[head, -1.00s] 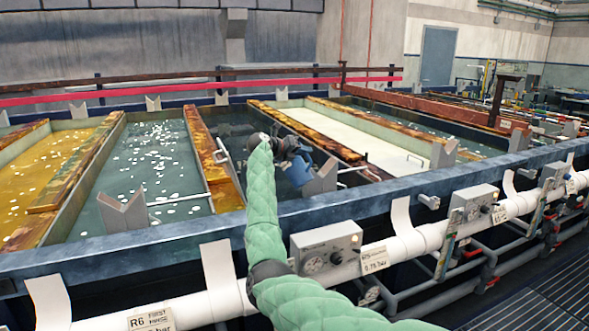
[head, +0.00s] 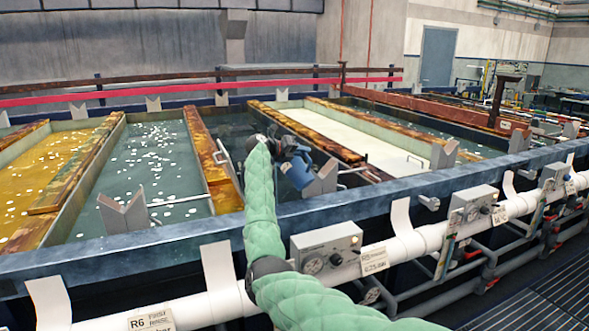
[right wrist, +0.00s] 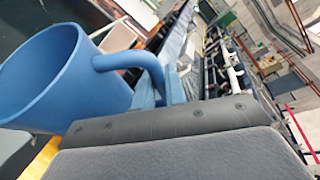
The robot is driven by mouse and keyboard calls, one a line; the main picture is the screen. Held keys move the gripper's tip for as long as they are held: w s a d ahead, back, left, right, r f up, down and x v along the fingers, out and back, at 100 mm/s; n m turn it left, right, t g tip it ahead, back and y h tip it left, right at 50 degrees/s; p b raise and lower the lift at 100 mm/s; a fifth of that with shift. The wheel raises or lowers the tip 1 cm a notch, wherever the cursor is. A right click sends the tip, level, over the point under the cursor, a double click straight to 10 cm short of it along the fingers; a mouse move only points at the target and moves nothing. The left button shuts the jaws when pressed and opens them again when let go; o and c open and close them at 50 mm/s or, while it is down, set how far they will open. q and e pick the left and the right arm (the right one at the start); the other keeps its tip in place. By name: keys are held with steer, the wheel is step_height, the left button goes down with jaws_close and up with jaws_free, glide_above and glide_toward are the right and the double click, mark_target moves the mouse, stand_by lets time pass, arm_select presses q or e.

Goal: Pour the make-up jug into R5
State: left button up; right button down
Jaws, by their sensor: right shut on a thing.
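The blue make-up jug (head: 299,173) is held by my right gripper (head: 284,148) over the near end of the dark tank (head: 232,122), behind the front rail. The jug looks tilted. In the right wrist view the jug (right wrist: 60,80) fills the left side, and the blue-tipped fingers (right wrist: 160,94) are shut on its handle. Its mouth faces up-left there; no liquid or stream shows. The R5 label (head: 373,260) is on the white pipe in front, beside a grey gauge box (head: 327,246). My left gripper is not in view.
A tank with white specks (head: 160,165) and an orange-yellow tank (head: 50,165) lie left; a white-surfaced tank (head: 345,138) lies right. Grey V-shaped supports (head: 123,213) stand along the blue front rail (head: 150,240). The R6 label (head: 150,320) is at lower left.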

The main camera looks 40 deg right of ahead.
steer(key=shift+w+r, duration=0.1)
steer(key=shift+r, duration=0.05)
steer(key=shift+b, duration=0.35)
stand_by(1.2)
steer(key=shift+w+a+n+g+h, duration=0.15)
steer(key=shift+w+n+g+h, duration=0.15)
steer(key=shift+w+n, duration=0.5)
steer(key=shift+s, duration=0.15)
stand_by(0.8)
steer(key=shift+w+a+f+n+g+h+b, duration=0.15)
steer(key=shift+w+f+n+b, duration=0.1)
steer(key=shift+w+n, duration=0.15)
steer(key=shift+w+f+n+g+h+b, duration=0.15)
steer(key=shift+w+f+n+b, duration=0.1)
steer(key=shift+w+n, duration=0.15)
